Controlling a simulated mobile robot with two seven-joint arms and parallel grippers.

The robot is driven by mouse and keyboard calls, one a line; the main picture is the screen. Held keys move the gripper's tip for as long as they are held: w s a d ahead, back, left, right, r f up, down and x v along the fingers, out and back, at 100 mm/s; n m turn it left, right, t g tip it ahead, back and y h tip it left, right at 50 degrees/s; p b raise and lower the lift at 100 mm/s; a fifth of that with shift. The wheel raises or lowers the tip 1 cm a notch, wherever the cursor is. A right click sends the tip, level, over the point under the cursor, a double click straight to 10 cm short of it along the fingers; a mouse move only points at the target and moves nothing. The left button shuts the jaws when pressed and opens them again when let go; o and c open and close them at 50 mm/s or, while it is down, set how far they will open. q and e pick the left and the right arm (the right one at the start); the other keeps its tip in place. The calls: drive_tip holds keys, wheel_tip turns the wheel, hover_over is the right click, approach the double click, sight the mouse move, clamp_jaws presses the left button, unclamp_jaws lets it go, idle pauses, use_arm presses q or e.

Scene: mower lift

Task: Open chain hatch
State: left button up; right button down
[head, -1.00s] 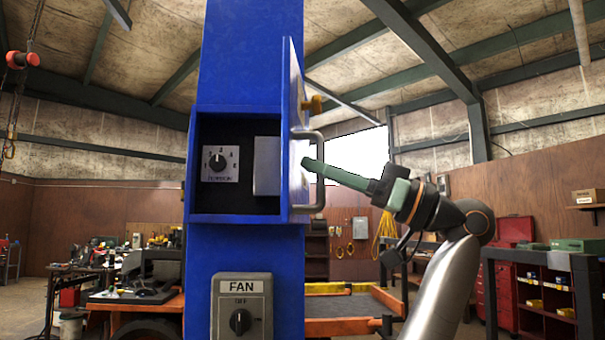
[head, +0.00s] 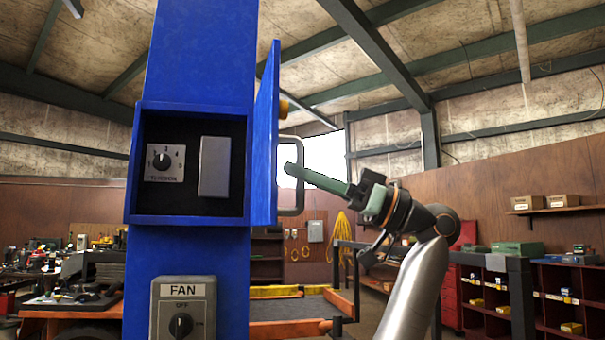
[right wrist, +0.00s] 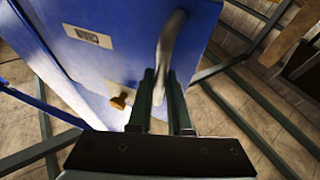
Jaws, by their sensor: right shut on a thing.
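The chain hatch (head: 264,150) is a blue door standing open at the right side of a box on the blue column (head: 200,50). The box interior (head: 225,135) shows a dial plate (head: 165,162) and a grey block (head: 214,167). The metal handle (head: 300,195) is on the door's outer face, at its right. My right gripper (head: 292,170) is at the handle, shut on it. In the right wrist view, the handle (right wrist: 172,40) runs down between my fingers (right wrist: 163,95), beside the door face (right wrist: 110,70). My left gripper is not in view.
A FAN switch box (head: 183,308) sits on the column below the hatch box. An orange-edged lift platform (head: 325,305) lies behind, at the lower right. Cluttered benches stand at the left. Shelves with bins (head: 555,290) stand at the right.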

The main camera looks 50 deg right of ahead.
drive_tip(key=c, duration=0.8)
unclamp_jaws()
drive_tip(key=shift+w+d, duration=0.1)
drive_tip(key=shift+w, duration=0.05)
drive_tip(key=shift+c, duration=0.2)
drive_tip(key=b+v, duration=0.3)
drive_tip(key=v, duration=0.9)
drive_tip(key=shift+s, duration=0.2)
drive_tip(key=shift+f, duration=0.1)
